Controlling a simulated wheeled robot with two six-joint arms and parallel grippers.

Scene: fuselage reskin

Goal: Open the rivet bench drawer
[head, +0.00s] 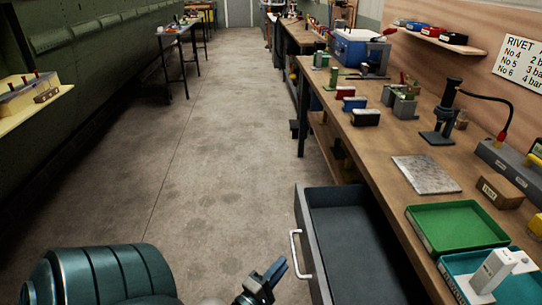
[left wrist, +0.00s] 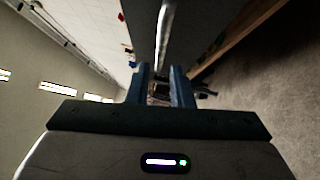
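The rivet bench drawer (head: 352,238) stands pulled out from under the wooden bench, and its dark, empty-looking inside shows. Its pale bar handle (head: 296,254) is on the drawer front, facing the aisle. My left gripper (head: 275,270) is just to the left of the handle and slightly below it in the head view, and looks apart from it. In the left wrist view the blue fingers (left wrist: 163,85) have a gap between them, and the handle (left wrist: 164,35) runs ahead of them in front of the dark drawer front (left wrist: 200,30). My right gripper is not in view.
On the bench top (head: 385,150) are a green tray (head: 455,227), a teal tray (head: 520,290), a metal plate (head: 426,174) and a small box (head: 499,191). The floor aisle (head: 215,130) left of the drawer is clear. A yellowish shelf (head: 35,110) juts out at the far left.

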